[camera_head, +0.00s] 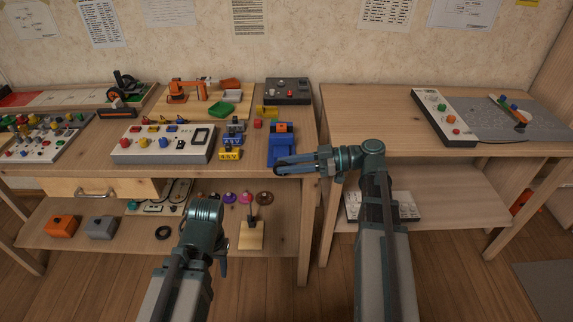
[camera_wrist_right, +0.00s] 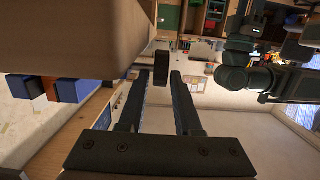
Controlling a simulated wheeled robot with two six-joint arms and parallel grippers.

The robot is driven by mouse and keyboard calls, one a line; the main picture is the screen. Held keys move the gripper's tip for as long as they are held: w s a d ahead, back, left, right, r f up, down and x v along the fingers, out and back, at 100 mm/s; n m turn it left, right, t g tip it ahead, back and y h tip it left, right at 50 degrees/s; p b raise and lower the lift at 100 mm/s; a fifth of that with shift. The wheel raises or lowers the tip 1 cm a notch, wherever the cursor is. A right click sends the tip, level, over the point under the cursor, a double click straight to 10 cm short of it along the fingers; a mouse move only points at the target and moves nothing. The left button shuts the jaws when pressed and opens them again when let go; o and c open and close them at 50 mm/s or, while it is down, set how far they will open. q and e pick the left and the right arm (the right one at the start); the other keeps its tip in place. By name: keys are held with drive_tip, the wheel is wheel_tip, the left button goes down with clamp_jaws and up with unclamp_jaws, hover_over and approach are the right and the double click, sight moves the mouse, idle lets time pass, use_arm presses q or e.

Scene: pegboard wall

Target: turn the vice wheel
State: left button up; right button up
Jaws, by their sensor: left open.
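The blue vice (camera_head: 281,145) stands at the front right edge of the left bench, with an orange block (camera_head: 282,127) in its jaws. My right gripper (camera_head: 281,165) points left, right at the front of the vice, and hides most of the wheel area. In the right wrist view, my two right fingers (camera_wrist_right: 161,75) stand apart on either side of a dark piece (camera_wrist_right: 161,67), likely the wheel. I cannot tell whether they press on it. My left gripper (camera_head: 222,262) is low in front of the bench, apart from the vice, mostly hidden by its own arm.
The bench's wooden edge (camera_wrist_right: 70,40) is close beside my right fingers. A white control panel (camera_head: 162,143) and yellow-and-blue parts (camera_head: 231,140) sit left of the vice. The lower shelf (camera_head: 284,232) holds several small items. A gap separates the right bench (camera_head: 370,110).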

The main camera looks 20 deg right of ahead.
use_arm(q)
wheel_tip(320, 180, up, 2)
drive_tip(key=shift+p, duration=0.95)
use_arm(e)
drive_tip(key=v, duration=1.3)
drive_tip(key=shift+d, duration=0.15)
use_arm(q)
drive_tip(key=shift+d, duration=0.1)
use_arm(e)
drive_tip(key=shift+d+r, duration=0.1)
